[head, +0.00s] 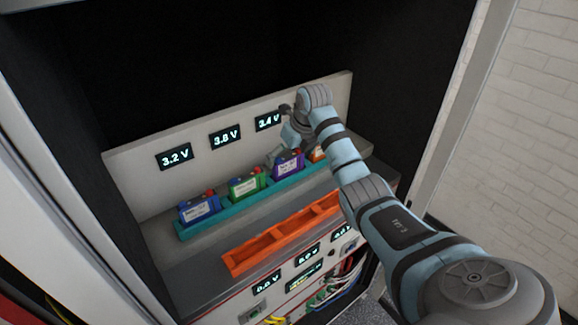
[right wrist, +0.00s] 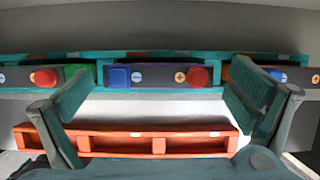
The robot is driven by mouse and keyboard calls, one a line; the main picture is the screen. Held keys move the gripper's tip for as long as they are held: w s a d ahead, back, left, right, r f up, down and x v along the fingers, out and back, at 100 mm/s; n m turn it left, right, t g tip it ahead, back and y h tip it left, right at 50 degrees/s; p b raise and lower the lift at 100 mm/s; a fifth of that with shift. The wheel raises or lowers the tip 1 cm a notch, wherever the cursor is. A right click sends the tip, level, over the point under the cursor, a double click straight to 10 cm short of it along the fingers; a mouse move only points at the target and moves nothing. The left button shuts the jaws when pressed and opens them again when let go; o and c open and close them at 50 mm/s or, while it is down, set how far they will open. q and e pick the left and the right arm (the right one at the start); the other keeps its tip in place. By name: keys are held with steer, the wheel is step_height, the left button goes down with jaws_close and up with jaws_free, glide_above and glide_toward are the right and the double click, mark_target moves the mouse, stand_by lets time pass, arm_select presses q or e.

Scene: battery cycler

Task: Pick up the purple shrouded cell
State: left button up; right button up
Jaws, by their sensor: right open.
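The purple shrouded cell (head: 288,165) stands upright in the teal rack, third from the left, below the 3.4 V display. In the right wrist view its dark top (right wrist: 158,76), with a blue cap and a red cap, lies between my fingers. My right gripper (right wrist: 165,78) is open, one finger towards each end of the cell. In the head view my right gripper (head: 282,150) is at the cell and partly hidden by my wrist. I cannot tell whether the fingers touch it. My left gripper is not in view.
The teal rack (head: 222,214) also holds a blue cell (head: 199,209), a green cell (head: 247,187) and an orange cell (head: 317,155), partly hidden by my arm. An empty orange tray (head: 263,250) lies in front. A panel with displays (head: 190,148) stands behind.

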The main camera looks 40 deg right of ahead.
mark_target(288, 156)
steer(key=shift+w+a+f, duration=0.1)
steer(key=shift+w+f, duration=0.15)
steer(key=shift+f, duration=0.2)
steer(key=c, duration=1.4)
step_height(288, 156, up, 10)
steer(key=shift+r, duration=0.1)
